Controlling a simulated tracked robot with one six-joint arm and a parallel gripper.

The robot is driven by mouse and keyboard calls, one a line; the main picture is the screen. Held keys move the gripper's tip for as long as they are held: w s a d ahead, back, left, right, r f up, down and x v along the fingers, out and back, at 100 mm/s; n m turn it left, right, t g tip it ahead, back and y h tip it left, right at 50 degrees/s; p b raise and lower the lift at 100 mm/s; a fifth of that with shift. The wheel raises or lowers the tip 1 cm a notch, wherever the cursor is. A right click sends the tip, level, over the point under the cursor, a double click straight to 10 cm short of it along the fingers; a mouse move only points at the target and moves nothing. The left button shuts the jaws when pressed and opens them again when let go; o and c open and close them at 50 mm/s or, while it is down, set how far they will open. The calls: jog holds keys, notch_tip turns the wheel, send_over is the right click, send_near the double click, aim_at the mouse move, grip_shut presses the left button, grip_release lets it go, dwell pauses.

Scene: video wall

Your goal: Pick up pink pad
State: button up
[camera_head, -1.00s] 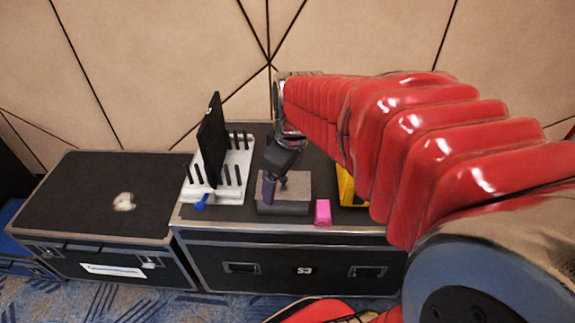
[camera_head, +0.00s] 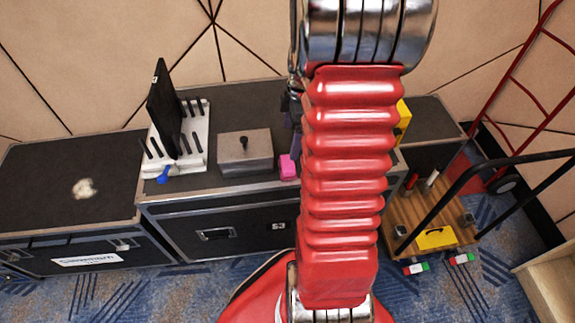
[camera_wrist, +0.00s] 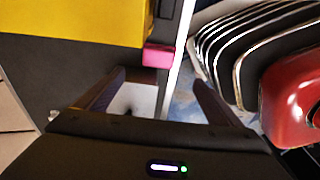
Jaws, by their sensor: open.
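The pink pad (camera_head: 287,167) is a small pink block on the dark top of the black case (camera_head: 227,186), near its front edge and just right of a grey box. In the wrist view the pink pad (camera_wrist: 158,55) lies beyond my fingertips, between them from left to right and close to the case's pale edge strip. My gripper (camera_wrist: 160,82) is open, with nothing between its fingers. In the head view my red arm hides most of my gripper, and only a dark part of it shows left of the arm, behind the pad.
The grey box (camera_head: 246,152) with a black knob stands left of the pad. A white rack (camera_head: 190,140) holds a black panel, with a blue item in front. A yellow object (camera_wrist: 75,22) lies close to the pad. A wooden-decked cart (camera_head: 440,212) stands at the right.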

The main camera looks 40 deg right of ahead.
send_near(288, 163)
jog(key=f, duration=0.2)
jog(key=a+f, duration=0.1)
jog(key=f, duration=0.2)
jog(key=shift+w+a, duration=0.15)
jog(key=shift+w, duration=0.1)
dwell(0.4)
jog(key=shift+w+f, duration=0.15)
jog(key=shift+f, duration=2.45)
jog(key=shift+c, duration=0.5)
jog(key=c, duration=1.1)
